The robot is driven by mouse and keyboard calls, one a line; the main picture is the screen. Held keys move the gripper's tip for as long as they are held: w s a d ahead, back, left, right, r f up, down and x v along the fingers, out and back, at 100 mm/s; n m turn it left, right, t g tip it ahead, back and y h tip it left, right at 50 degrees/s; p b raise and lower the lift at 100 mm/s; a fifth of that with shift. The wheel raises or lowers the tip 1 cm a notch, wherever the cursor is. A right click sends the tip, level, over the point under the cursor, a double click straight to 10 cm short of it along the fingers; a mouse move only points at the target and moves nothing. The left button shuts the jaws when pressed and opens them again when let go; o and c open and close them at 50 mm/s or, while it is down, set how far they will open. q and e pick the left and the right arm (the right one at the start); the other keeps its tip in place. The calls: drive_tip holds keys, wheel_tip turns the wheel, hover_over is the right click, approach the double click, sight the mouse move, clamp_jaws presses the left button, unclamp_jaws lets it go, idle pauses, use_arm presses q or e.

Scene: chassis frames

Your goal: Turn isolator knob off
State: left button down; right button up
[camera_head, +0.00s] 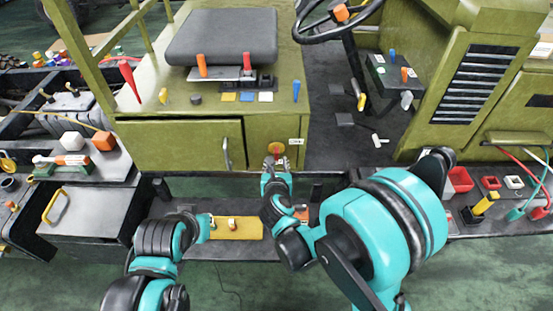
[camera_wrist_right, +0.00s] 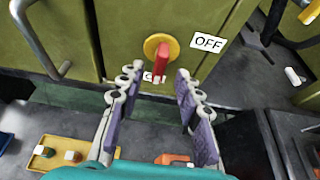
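The isolator knob is a red handle (camera_wrist_right: 161,62) on a round yellow plate (camera_wrist_right: 152,43), set in the green panel. In the head view the yellow plate (camera_head: 277,148) shows just beyond my right gripper (camera_head: 276,163). The handle points down toward a small white label (camera_wrist_right: 148,76), mostly hidden behind it. A white OFF label (camera_wrist_right: 209,42) is to the right of the plate. In the wrist view my right gripper (camera_wrist_right: 155,88) is open, its fingers either side below the handle, apparently not touching it. My left gripper (camera_head: 203,228) is low at left; its fingers are unclear.
A yellow tray (camera_head: 236,231) with small parts lies below the panel; it also shows in the wrist view (camera_wrist_right: 100,157). A door handle (camera_head: 226,153) stands out left of the knob. The seat (camera_head: 222,38) and several coloured levers are above; the steering column (camera_head: 353,65) is at right.

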sight(277, 157)
drive_tip(key=b+x, duration=0.1)
drive_tip(key=x, duration=0.5)
drive_tip(key=shift+w, duration=0.1)
clamp_jaws()
